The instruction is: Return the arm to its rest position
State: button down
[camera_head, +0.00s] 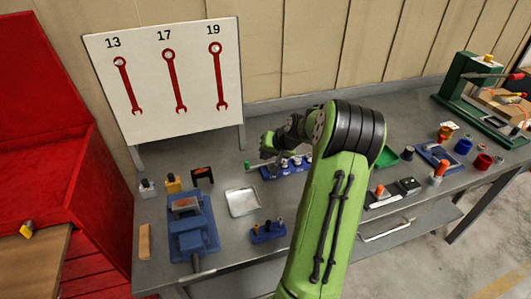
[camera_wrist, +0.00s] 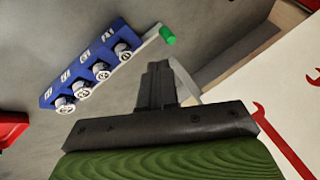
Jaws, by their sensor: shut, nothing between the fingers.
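My arm is green with black joint bands and reaches over the workbench (camera_head: 340,222) in the head view. Below the fingers in that picture is a dark bracket with a green wood-grained part. The gripper is near a blue numbered rack (camera_wrist: 92,66) that holds several white-topped round pieces. The rack is partly hidden by my arm in the head view (camera_head: 270,173).
A wrench board (camera_head: 168,76) marked 13, 17 and 19 stands behind. A blue vise (camera_head: 192,235), a metal tray (camera_head: 242,202) and a small blue holder (camera_head: 268,232) are left of my arm. A green press (camera_head: 460,80) stands at the right. A red cabinet (camera_head: 45,90) borders the left.

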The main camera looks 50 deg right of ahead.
jog(key=shift+s+r, duration=0.1)
jog(key=shift+s, duration=0.1)
jog(key=s+a+r+n+g, duration=0.1)
jog(key=a+r+n, duration=0.3)
jog(key=a, duration=0.7)
jog(key=s+a+r+n+g, duration=0.1)
jog(key=a+r+n, duration=0.1)
jog(key=a+r, duration=0.7)
jog(key=s+a+n, duration=0.4)
jog(key=s+a, duration=1.1)
jog(key=s, duration=0.3)
jog(key=shift+a+y, duration=0.15)
jog(key=shift+y, duration=0.25)
jog(key=shift+s, duration=0.1)
